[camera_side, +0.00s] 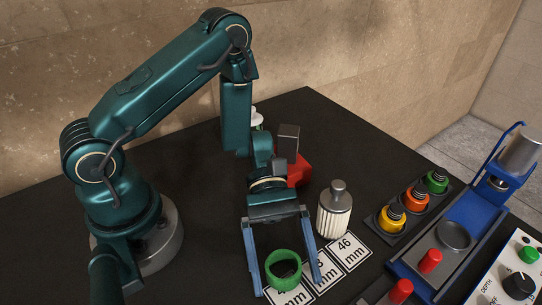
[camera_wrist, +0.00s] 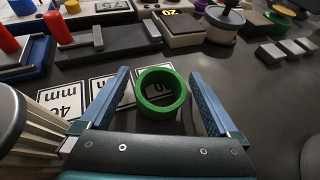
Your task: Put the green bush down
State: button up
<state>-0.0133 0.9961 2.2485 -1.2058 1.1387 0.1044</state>
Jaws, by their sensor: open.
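The green bush (camera_side: 283,269) is a short, hollow ring. It sits at a number card marked mm (camera_side: 291,293) at the front of the dark table, and appears to rest on it. My gripper (camera_side: 288,286) is open, with one blue finger on each side of the bush.
A ribbed pale cylinder with a metal knob (camera_side: 335,212) stands close right of my gripper. A 46 mm card (camera_side: 347,251) lies beside it. A rack with yellow, orange and green pieces (camera_side: 414,198), a blue press (camera_side: 450,240) and a control panel (camera_side: 515,270) fill the right side.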

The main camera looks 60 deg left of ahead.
jog(key=shift+r, duration=0.5)
jog(key=v, duration=0.6)
jog(key=shift+w+a, duration=0.15)
jog(key=shift+a, duration=0.05)
jog(key=shift+w+a+r, duration=0.1)
jog(key=shift+a+r, duration=0.15)
jog(key=shift+a, duration=0.2)
jog(key=shift+s+a+r+m+y, duration=0.2)
jog(key=shift+r+m+y, duration=0.4)
jog(key=shift+m, duration=0.1)
jog(key=s+a+r+m+t+y, duration=0.3)
jog(key=a+r+m+t+y, duration=0.5)
jog(key=r+m+t+y, duration=0.2)
jog(key=shift+s+a+r+m+t+y, duration=0.15)
jog(key=shift+a+r+m+t+y, duration=0.15)
jog(key=shift+r+m+t+y, duration=0.5)
